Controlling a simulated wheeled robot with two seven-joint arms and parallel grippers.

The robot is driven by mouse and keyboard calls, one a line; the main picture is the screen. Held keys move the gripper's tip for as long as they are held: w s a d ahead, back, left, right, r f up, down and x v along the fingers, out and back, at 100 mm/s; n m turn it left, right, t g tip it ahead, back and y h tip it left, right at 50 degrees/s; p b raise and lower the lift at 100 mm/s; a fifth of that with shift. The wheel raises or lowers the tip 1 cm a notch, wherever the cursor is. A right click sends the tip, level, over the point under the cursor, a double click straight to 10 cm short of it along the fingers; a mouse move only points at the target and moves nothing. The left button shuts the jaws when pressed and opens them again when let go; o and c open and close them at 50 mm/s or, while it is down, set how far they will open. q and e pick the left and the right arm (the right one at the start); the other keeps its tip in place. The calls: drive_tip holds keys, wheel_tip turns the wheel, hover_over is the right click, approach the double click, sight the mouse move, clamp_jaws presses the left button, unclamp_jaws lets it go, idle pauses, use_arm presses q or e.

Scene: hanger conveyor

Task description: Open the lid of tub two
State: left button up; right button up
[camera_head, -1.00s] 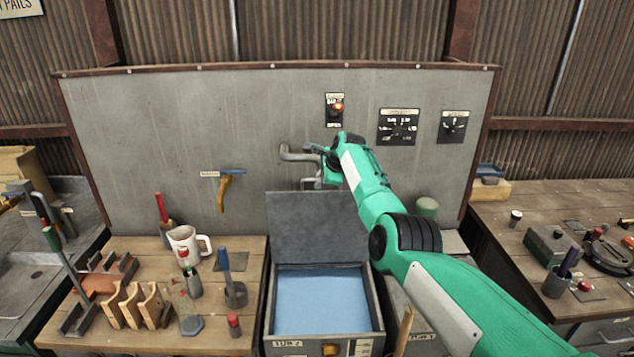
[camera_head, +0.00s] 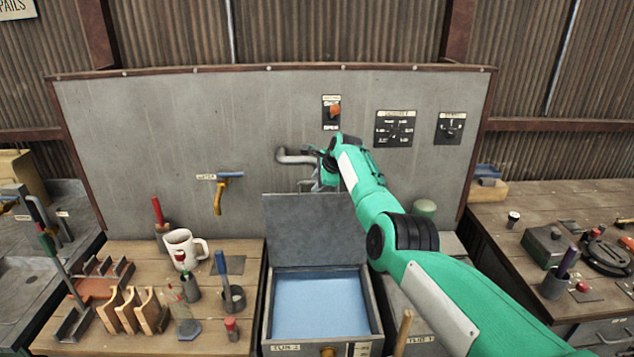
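Tub two (camera_head: 286,348) is a grey metal box with a "TUB 2" label, at the bottom centre of the head view. Its grey lid (camera_head: 312,229) stands upright at the back, so the tub is open and shows pale blue liquid (camera_head: 319,303) inside. My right gripper (camera_head: 322,168) is above and behind the lid's top edge, near a grey pipe spout on the panel. My forearm and the distance hide its fingers, so I cannot tell its opening or any contact with the lid. My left gripper is out of view.
A mug (camera_head: 184,246), brushes and wooden holders crowd the left bench. Tub one (camera_head: 420,341) is right of tub two, partly under my arm.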

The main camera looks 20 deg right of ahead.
drive_tip(key=shift+s+f, duration=0.1)
drive_tip(key=shift+f, duration=0.1)
drive_tip(key=shift+s+d+r, duration=0.2)
drive_tip(key=shift+s+r, duration=0.05)
drive_tip(key=shift+r, duration=0.35)
drive_tip(key=b+v, duration=0.4)
drive_tip(key=v, duration=0.8)
drive_tip(key=shift+r, duration=0.35)
drive_tip(key=shift+s, duration=0.1)
